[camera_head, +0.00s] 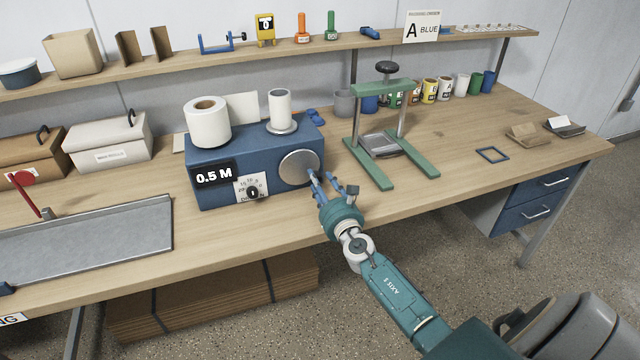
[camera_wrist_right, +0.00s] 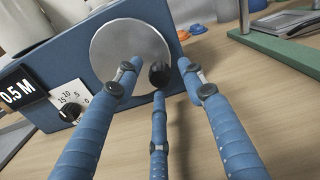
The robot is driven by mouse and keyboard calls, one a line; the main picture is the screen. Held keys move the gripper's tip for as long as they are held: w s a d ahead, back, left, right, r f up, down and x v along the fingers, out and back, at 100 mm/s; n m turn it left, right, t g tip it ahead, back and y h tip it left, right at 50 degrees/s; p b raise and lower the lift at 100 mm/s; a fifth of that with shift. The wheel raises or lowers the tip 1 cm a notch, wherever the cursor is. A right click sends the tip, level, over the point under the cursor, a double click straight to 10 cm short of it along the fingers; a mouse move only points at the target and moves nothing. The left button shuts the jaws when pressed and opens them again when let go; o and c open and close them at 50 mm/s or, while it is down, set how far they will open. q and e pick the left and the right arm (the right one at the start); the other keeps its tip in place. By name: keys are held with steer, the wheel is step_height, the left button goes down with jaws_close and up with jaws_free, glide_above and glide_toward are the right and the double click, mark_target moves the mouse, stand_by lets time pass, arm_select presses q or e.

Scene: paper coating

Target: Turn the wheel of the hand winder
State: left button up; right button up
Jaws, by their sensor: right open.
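The hand winder is a blue box (camera_head: 225,160) on the bench with a "0.5 M" sign and a small dial on its front. Its wheel (camera_head: 297,166) is a round silver disc on the front right. In the right wrist view the wheel (camera_wrist_right: 128,45) carries a dark knob (camera_wrist_right: 159,74) near its lower right edge. My right gripper (camera_head: 328,187) is in front of the wheel, its blue fingers pointing at it. In the wrist view the open fingers (camera_wrist_right: 160,85) spread around the knob; contact cannot be told. My left gripper is not in view.
White rolls (camera_head: 208,122) stand on top of the winder. A green press frame (camera_head: 372,165) stands to its right. A grey metal tray (camera_head: 90,238) lies at the left front. Bench space near the blue square frame (camera_head: 492,155) is mostly clear.

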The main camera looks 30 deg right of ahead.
jaws_close()
